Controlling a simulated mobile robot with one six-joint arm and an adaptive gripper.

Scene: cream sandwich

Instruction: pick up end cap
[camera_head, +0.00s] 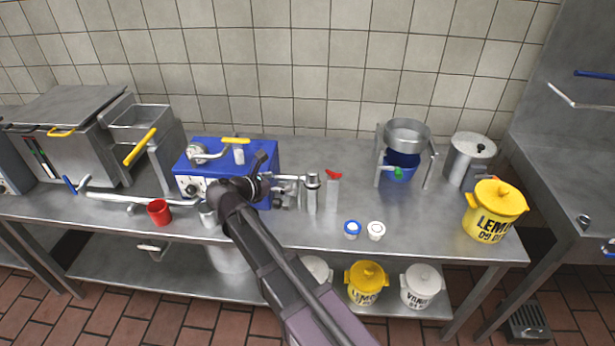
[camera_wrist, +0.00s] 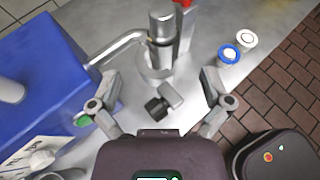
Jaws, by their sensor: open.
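My gripper (camera_wrist: 160,80) is open, its two fingers spread wide over the steel table beside the blue machine. Between the fingers in the wrist view is a small grey and black part (camera_wrist: 170,95), possibly the end cap; nothing is gripped. Just beyond it stands an upright steel cylinder (camera_wrist: 162,35) with a curved pipe. In the head view my gripper (camera_head: 262,186) is at the front right of the blue machine (camera_head: 262,155), and my arm hides part of that area. Two round caps, one blue-rimmed (camera_head: 352,229) and one white (camera_head: 376,230), lie near the table's front edge.
A red cup (camera_head: 159,212) stands left of my arm. A red-topped steel piece (camera_head: 332,190) stands to the right. A blue pot under a steel bowl (camera_head: 406,134), a lidded steel pot (camera_head: 470,157) and a yellow bucket (camera_head: 493,212) stand further right. The table's front middle-right is mostly clear.

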